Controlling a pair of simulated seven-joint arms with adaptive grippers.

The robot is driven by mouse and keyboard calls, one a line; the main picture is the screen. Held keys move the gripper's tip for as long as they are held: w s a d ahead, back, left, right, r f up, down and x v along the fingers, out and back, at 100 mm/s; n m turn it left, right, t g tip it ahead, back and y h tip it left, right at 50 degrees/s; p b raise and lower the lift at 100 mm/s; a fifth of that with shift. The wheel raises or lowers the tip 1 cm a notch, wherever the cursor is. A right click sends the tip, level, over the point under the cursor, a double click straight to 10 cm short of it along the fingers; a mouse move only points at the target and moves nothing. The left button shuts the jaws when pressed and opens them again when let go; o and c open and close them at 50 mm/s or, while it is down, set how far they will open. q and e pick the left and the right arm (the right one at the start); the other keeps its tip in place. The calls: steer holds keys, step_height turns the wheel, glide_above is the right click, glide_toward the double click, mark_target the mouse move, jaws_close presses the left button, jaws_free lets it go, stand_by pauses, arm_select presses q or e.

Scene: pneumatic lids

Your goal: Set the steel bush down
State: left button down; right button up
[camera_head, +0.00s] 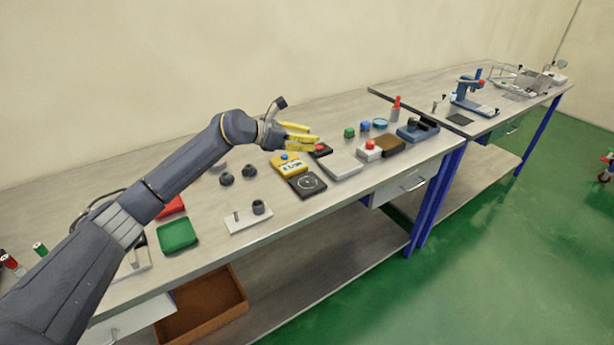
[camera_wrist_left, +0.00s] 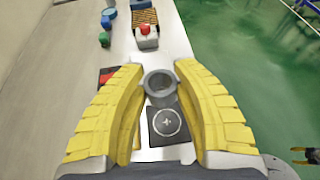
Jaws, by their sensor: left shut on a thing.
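My left gripper (camera_head: 300,138) reaches over the bench in the head view, its yellow fingers pointing right. In the left wrist view the two yellow fingers (camera_wrist_left: 160,90) are shut on the steel bush (camera_wrist_left: 160,84), a grey ring with an open bore. The bush is held above the bench; I cannot make it out in the head view. A small black-and-yellow part at the wrist view's right edge looks like my right gripper (camera_wrist_left: 308,156).
A yellow meter (camera_head: 290,165), a pale flat block (camera_head: 340,165) and a red-button box (camera_head: 369,150) are close by. Dark grey round parts (camera_head: 227,179) and a white plate with a peg (camera_head: 248,219) lie left. Some bare bench lies between them.

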mark_target(306, 183)
arm_select(q)
step_height(306, 183, down, 13)
steer(key=shift+f, duration=0.2)
stand_by(0.5)
steer(key=shift+f, duration=0.15)
steer(key=c, duration=1)
jaws_free()
steer(key=shift+c, duration=0.2)
steer(key=shift+a, duration=0.15)
steer(key=v, duration=1.2)
